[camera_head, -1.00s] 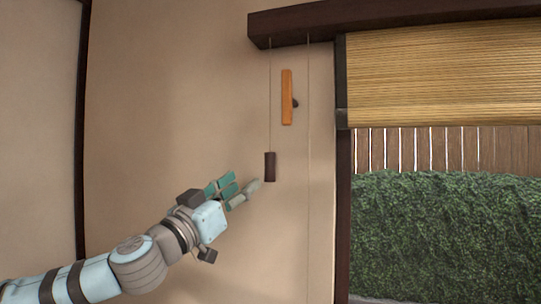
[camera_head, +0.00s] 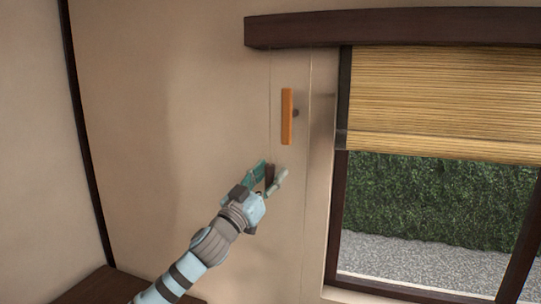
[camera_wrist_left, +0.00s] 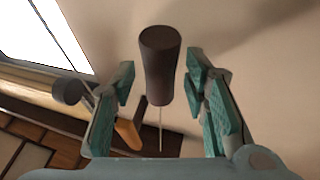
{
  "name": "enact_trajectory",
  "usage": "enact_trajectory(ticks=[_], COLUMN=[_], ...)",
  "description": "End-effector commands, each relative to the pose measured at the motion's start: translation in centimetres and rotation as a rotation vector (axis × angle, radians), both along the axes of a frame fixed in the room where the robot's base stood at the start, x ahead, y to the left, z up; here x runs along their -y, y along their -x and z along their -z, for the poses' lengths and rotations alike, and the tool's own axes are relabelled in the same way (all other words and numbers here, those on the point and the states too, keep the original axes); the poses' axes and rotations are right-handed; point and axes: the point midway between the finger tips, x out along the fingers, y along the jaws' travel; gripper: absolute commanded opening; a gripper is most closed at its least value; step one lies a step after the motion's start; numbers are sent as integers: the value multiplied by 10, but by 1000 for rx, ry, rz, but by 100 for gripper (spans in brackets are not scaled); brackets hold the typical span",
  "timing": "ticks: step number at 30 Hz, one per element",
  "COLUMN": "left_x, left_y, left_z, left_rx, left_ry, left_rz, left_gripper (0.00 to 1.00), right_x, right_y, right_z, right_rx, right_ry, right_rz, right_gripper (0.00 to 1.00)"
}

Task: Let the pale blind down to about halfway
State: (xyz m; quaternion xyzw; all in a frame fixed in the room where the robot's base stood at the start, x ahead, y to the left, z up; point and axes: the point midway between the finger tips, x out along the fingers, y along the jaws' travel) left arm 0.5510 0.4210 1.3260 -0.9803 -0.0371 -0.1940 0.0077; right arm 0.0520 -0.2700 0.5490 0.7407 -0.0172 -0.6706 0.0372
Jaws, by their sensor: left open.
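The pale blind (camera_head: 440,100) is a straw-coloured slatted blind hanging over the upper part of the window. Two thin cords hang on the wall left of it. A dark brown pull (camera_head: 269,175) hangs at the end of the left cord. My left gripper (camera_head: 272,174) is open around the pull. In the left wrist view the pull (camera_wrist_left: 160,62) stands between the two teal fingers, with a gap on each side. The orange handle (camera_head: 287,116) on the wall is above the gripper and shows in the wrist view (camera_wrist_left: 131,127) too. My right gripper is not in view.
A dark beam (camera_head: 390,29) runs above the blind and cords. The window's dark frame (camera_head: 336,200) is to the right of my gripper. A brown surface (camera_head: 100,287) shows at the bottom left. The wall left of my gripper is bare.

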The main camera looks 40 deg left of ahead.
Motion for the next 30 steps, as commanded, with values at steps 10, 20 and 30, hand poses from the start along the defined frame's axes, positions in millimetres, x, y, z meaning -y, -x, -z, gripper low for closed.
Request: enact_trajectory(ticks=[10, 20, 30], left_x=[0, 1, 1], left_y=[-4, -4, -4], left_z=[0, 0, 7], left_rx=[1, 1, 1], left_ry=[0, 0, -1], left_rz=[1, 2, 2], left_gripper=[39, 0, 0], right_x=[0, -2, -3], right_y=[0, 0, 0], right_z=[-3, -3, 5], right_rx=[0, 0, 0], right_ry=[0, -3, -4], right_rz=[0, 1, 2], right_gripper=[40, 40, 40])
